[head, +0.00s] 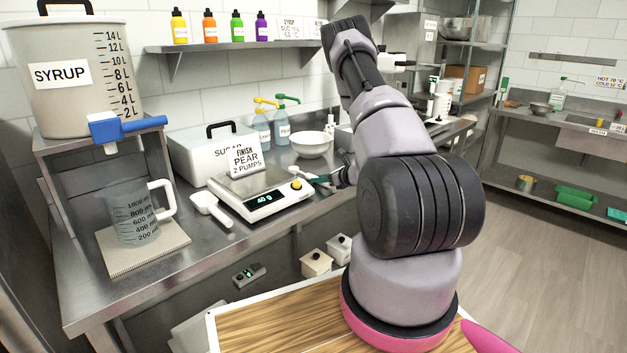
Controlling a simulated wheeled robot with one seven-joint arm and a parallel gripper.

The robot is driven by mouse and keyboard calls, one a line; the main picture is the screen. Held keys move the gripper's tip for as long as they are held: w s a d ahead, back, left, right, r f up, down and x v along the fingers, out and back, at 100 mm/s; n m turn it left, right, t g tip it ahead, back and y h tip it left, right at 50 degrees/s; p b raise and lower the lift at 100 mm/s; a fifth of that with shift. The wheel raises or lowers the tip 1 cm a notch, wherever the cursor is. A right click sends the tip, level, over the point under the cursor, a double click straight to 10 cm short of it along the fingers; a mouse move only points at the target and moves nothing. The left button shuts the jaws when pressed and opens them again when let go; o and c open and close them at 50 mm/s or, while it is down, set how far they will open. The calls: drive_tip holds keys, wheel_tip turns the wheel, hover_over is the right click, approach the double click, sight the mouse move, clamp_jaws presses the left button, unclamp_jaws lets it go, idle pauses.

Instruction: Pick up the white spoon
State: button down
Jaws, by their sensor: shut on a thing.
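A white spoon with a deep, scoop-like bowl (212,208) lies on the steel counter, just left of the scale. My gripper (335,178) is small in view, low over the counter to the right of the scale and apart from this white spoon. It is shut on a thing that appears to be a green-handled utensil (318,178). The utensil's far end and the fingertips are too small to make out clearly.
A scale (262,204) reading 40 g carries a PEAR 2 PUMPS card (245,160). A measuring jug (133,213) stands on a mat (165,245) at left, below the SYRUP tank (70,75). A white bowl (311,145) and pump bottles (281,127) stand behind.

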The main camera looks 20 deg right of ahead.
wheel_tip(320, 180, up, 10)
idle(0.6)
idle(2.0)
